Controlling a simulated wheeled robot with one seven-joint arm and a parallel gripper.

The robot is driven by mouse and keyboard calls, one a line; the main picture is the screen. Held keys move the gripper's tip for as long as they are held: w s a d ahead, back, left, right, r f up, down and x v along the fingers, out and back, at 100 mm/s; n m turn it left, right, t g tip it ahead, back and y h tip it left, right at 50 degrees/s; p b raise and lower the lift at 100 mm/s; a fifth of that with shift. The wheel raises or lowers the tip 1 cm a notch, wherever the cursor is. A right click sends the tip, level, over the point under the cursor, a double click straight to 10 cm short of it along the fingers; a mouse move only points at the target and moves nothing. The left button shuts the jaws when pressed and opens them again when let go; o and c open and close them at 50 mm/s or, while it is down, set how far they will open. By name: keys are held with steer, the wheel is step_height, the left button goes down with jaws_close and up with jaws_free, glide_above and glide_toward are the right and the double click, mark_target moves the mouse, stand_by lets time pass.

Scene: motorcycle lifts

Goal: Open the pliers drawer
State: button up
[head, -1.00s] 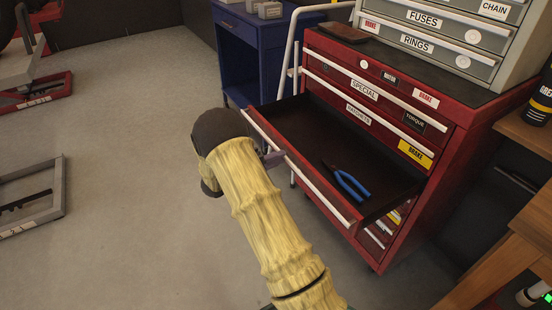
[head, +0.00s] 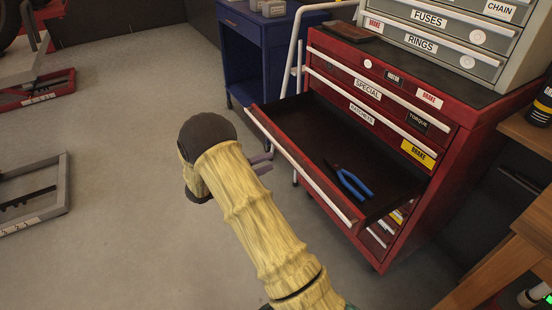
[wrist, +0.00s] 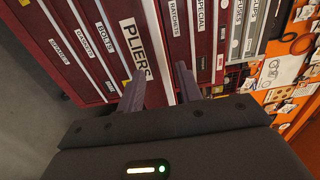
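The pliers drawer (head: 318,119) of the red cabinet is pulled far out, and blue-handled pliers (head: 352,184) lie on its dark floor. Its white bar handle (head: 300,165) runs along the front edge. In the wrist view, its front bears a PLIERS label (wrist: 136,50), partly covered by a finger. My gripper (head: 262,162) is to the left of the handle, with a visible gap between them. In the wrist view, the two fingers of my gripper (wrist: 160,86) are apart with nothing held between them.
Shut drawers labelled SPECIAL (head: 367,90) and RATCHETS (head: 361,114) are above the open one. A blue cabinet (head: 262,50) stands behind, and a wooden bench (head: 525,215) is at right. The grey floor at left (head: 120,120) is mostly clear.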

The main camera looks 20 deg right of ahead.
steer(key=s+a, duration=0.1)
steer(key=a, duration=1)
steer(key=shift+a+p, duration=0.35)
steer(key=shift+s, duration=0.1)
